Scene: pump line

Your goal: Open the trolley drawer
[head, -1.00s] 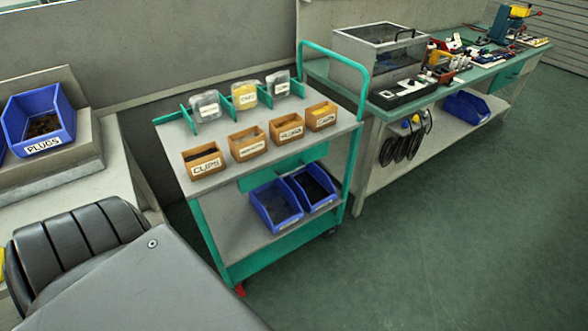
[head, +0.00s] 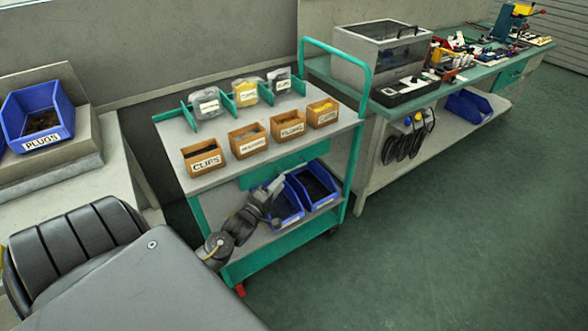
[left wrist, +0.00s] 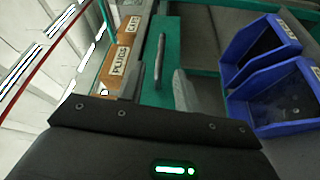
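The trolley (head: 225,182) stands in the middle of the head view. Its green drawer front (head: 300,160) sits under the top shelf and looks closed. In the left wrist view the green drawer front (left wrist: 176,40) carries a grey bar handle (left wrist: 160,62). My left gripper (head: 277,186) is in front of the drawer, just below its front in the head view. In the left wrist view its fingers (left wrist: 157,92) look apart, with the handle ahead between them and nothing held. The handle is too small to make out in the head view. My right gripper is not in view.
Labelled wooden boxes (head: 249,141) and clear bins (head: 246,93) stand on the trolley top. Blue bins (head: 313,186) stand on the lower shelf, close beside my left gripper. A workbench (head: 455,88) is behind right. The floor at right is clear.

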